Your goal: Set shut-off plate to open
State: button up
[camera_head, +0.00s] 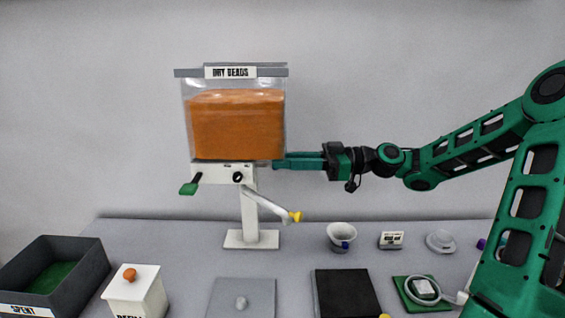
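The dispenser has a clear hopper (236,125) of orange beads on a white body (215,173) and post. A green tab on a dark stem (188,188) sticks out at the body's lower left. I cannot tell whether this tab belongs to the shut-off plate, or how the plate is set. A black round knob (238,177) is on the body's front. My gripper (280,161) has green fingers pointing left at the hopper's lower right edge. They look close to it; contact, finger gap and anything between them cannot be made out.
A silver crank with a yellow end (294,216) reaches right below my gripper. A dark bin (85,268) and a white box (136,293) stand front left.

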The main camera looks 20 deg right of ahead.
jog(key=o, duration=0.4)
jog(key=shift+w+d+t, duration=0.3)
jog(key=shift+d, duration=0.15)
jog(key=shift+o, duration=0.2)
jog(key=shift+s+a, duration=0.1)
jog(key=shift+a, duration=0.05)
jog(key=v, duration=1.1)
jog(key=shift+a, duration=0.1)
